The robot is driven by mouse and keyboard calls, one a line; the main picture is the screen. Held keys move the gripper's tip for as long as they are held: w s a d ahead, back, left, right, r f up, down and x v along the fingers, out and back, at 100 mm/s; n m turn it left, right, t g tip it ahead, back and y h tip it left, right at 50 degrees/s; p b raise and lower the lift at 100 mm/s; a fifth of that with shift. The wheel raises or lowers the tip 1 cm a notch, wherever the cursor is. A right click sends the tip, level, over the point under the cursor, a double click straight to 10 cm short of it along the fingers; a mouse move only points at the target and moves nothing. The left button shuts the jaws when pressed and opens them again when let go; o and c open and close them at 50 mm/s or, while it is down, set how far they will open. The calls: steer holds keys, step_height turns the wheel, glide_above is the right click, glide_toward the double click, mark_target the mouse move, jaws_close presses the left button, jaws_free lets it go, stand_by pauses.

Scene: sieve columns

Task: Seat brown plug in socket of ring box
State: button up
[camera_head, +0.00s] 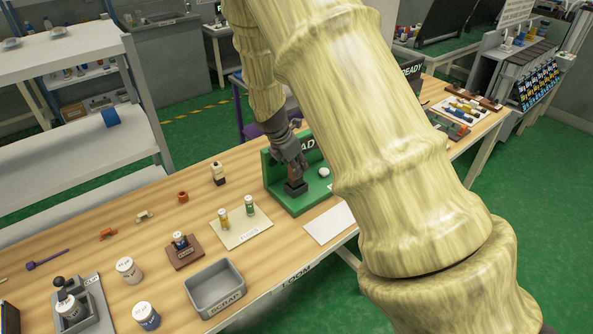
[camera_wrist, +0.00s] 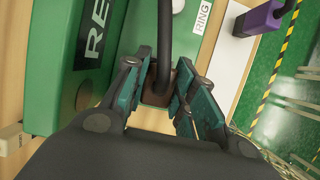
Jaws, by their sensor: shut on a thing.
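The green ring box (camera_head: 276,176) stands on the wooden bench, with an upright back panel and a flat base. It fills much of the left of the wrist view (camera_wrist: 56,75), with a "RING" label on its base (camera_wrist: 202,20). My gripper (camera_head: 293,172) is over the base, its fingers shut around the brown plug (camera_head: 297,187). In the wrist view the plug (camera_wrist: 157,98) shows between the teal fingertips (camera_wrist: 160,92), with a dark cable running from it. The plug's lower end and the socket are hidden, so I cannot tell whether it is seated.
A cream board (camera_head: 240,232) with two small bottles, a brown block (camera_head: 186,254) and a grey scrap bin (camera_head: 214,287) stand to the left. A purple connector (camera_wrist: 262,18) shows in the wrist view. My arm covers the middle right.

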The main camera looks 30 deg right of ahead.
steer(key=shift+f+p, duration=0.45)
steer(key=shift+f, duration=1.1)
steer(key=o, duration=1)
steer(key=shift+f, duration=0.1)
steer(key=shift+o, duration=0.2)
steer(key=b+v, duration=0.2)
steer(key=v, duration=1)
